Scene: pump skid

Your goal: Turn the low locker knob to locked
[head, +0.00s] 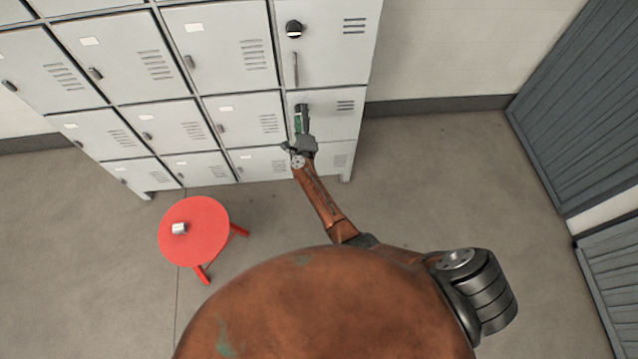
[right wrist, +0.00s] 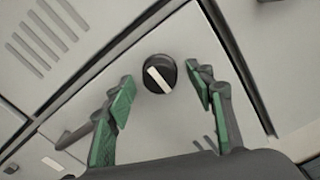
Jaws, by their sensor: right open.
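The low locker knob (right wrist: 160,74) shows in the right wrist view as a round black knob with a white bar, which lies diagonally from upper left to lower right in that tilted picture. It is on a pale grey locker door (right wrist: 185,45). My right gripper (right wrist: 161,77) is open, with a green-padded finger on either side of the knob and a visible gap to each. In the head view my right gripper (head: 301,116) is in front of the low locker door (head: 335,120) in the right column and hides the knob. My left gripper is not in view.
Another black knob (head: 294,28) is on the locker above, with a vertical handle (head: 295,68) below it. A red stool (head: 205,240) holding a small metal cup (head: 179,229) stands left of my arm. The floor to the right is clear up to grey slatted doors (head: 590,110).

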